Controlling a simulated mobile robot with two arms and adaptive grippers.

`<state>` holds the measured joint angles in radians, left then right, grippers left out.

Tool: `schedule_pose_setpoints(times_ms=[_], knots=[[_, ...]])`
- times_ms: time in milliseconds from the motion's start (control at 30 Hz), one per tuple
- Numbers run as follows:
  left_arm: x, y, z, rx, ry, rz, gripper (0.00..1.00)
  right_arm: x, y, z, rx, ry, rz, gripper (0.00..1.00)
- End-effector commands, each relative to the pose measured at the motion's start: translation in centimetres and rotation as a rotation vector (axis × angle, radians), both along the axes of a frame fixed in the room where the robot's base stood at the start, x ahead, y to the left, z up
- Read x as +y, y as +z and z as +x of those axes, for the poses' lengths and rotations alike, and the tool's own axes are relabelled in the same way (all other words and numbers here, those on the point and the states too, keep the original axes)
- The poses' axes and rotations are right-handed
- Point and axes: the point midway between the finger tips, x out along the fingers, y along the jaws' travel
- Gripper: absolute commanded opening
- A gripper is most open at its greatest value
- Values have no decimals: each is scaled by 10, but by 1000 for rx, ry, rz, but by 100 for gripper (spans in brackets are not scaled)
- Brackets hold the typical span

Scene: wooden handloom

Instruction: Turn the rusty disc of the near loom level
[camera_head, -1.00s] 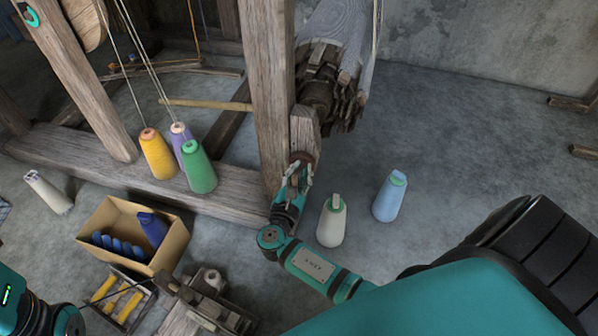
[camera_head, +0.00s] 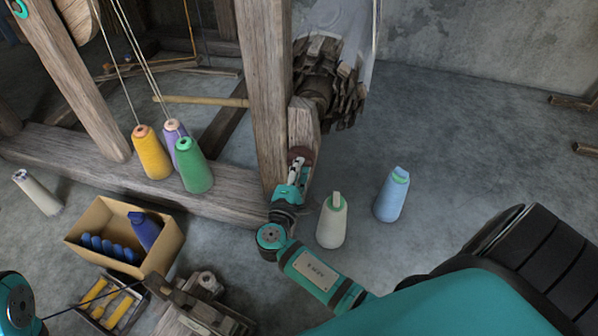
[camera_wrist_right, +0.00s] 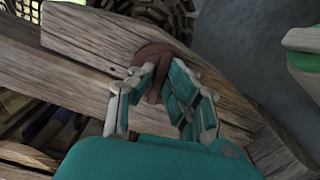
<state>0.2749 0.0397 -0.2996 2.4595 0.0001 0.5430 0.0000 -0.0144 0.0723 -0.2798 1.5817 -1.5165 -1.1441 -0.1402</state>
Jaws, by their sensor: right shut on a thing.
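The rusty disc (camera_head: 304,153) is a small reddish-brown piece on the wooden post at the near loom's right end. It also shows in the right wrist view (camera_wrist_right: 154,50), partly covered by my fingers. My right gripper (camera_head: 297,160) reaches up to it from below, and its fingers (camera_wrist_right: 154,80) are shut on a raised part of the disc. How far the disc is from level is hard to tell.
Yellow, purple and green thread cones (camera_head: 194,165) stand on the loom's lower beam (camera_head: 100,172). A cardboard box (camera_head: 160,262) sits at left. Floor at right is open.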

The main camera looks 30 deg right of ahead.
Motion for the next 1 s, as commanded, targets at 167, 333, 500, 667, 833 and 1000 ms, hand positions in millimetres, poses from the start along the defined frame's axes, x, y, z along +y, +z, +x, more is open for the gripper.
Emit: schedule_pose_setpoints(times_ms=[167,333,500,667,833,1000], knots=[[-1,1,-5,-27,1,2,48,0,-4,-1,-70,0,63,0],[-1,4,-8,-39,2,4,48,0,-3,-1,-112,0,100,0],[-1,5,-9,-47,3,5,48,0,-3,-1,-132,0,117,0],[-2,6,-10,-47,3,5,48,0,-3,-1,-137,-1,122,0],[-2,6,-10,-47,2,6,48,0,-2,-1,-137,-2,122,0],[-2,6,-10,-47,2,6,48,0,-2,-1,-137,-2,122,23]])
